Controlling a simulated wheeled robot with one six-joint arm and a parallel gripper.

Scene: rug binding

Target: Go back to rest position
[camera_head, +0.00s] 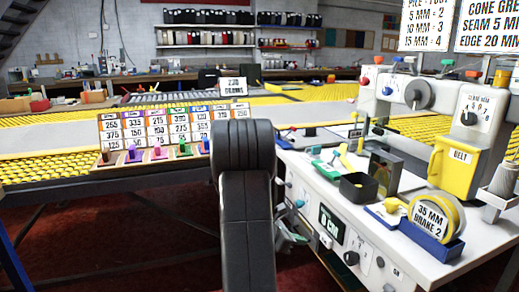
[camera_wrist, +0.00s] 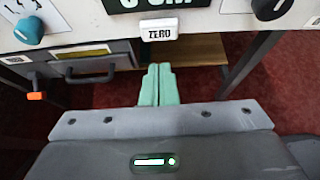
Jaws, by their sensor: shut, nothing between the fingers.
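My gripper (camera_wrist: 159,70) shows in the wrist view as two pale green fingers pressed together, with nothing between them. Its fingertips are below the front edge of the white machine bench, under a white button marked ZERO (camera_wrist: 162,29). Whether they touch anything there cannot be told. In the head view my dark arm stands upright in the middle and hides part of the bench's left end. The ZERO button lies just below a dark display (camera_wrist: 160,4), which is cut off at the top of the wrist view.
The white bench (camera_head: 399,250) is at right, with a yellow BELT container (camera_head: 453,170), a tape roll (camera_head: 436,218) and a black open box (camera_head: 357,188). A drawer (camera_wrist: 95,68) and blue knob (camera_wrist: 29,31) are left of the fingers. Red floor shows below.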

